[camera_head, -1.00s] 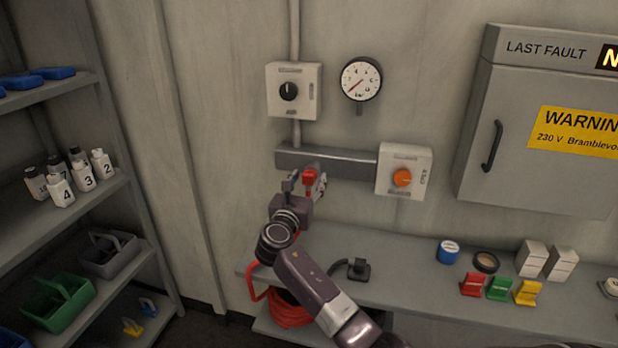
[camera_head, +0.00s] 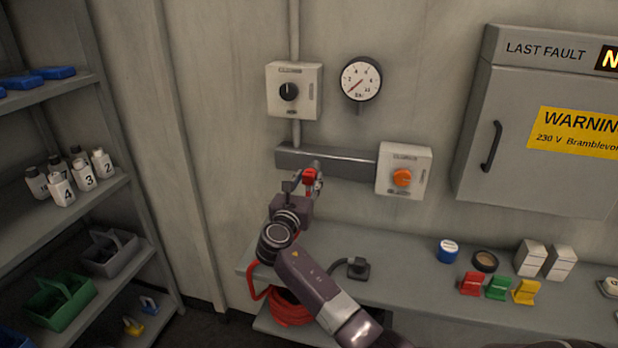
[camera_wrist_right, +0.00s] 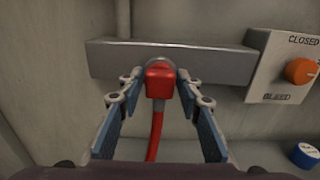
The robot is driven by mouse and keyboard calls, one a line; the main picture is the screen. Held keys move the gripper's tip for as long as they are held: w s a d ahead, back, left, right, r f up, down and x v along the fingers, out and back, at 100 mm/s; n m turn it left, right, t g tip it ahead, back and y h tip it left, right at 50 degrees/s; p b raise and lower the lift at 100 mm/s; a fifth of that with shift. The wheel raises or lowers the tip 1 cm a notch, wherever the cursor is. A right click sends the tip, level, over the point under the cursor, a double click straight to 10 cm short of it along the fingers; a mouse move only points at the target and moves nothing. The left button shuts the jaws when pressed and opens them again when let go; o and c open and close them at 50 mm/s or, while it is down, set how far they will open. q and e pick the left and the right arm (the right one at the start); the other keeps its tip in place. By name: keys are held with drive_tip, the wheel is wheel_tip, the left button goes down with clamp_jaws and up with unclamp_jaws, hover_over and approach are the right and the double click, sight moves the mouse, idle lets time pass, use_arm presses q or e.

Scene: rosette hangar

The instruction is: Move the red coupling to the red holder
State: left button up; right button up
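The red coupling (camera_head: 310,174) is at the grey bar on the wall, with a red hose hanging below it. In the right wrist view the coupling (camera_wrist_right: 160,80) sits at the bar's front between my right gripper's fingers. My right gripper (camera_head: 305,182) is open, with a visible gap on each side of the coupling (camera_wrist_right: 159,90). A red holder (camera_head: 472,284) stands on the bench to the right, beside a green and a yellow one. My left gripper is not in view.
The grey bar (camera_head: 345,163) joins a box with an orange knob (camera_head: 402,177). A black cable fitting (camera_head: 357,268), blue tin (camera_head: 448,251) and white boxes (camera_head: 531,258) are on the bench (camera_head: 410,270). A shelf stands at left.

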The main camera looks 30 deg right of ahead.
sight(307, 181)
clamp_jaws()
drive_tip(key=shift+a, duration=0.1)
drive_tip(key=shift+s+a+f+p, duration=0.1)
drive_tip(key=shift+s+a+p, duration=0.05)
drive_tip(key=shift+p, duration=0.2)
drive_tip(key=shift+s+a+r+p, duration=0.2)
drive_tip(key=shift+s+a+p, duration=0.1)
drive_tip(key=shift+s+a, duration=0.25)
drive_tip(key=shift+s+a+f+p, duration=0.1)
drive_tip(key=shift+s+a+p, duration=0.05)
drive_tip(key=shift+a+p, duration=0.15)
drive_tip(key=shift+p+v, duration=0.8)
drive_tip(key=shift+v, duration=0.85)
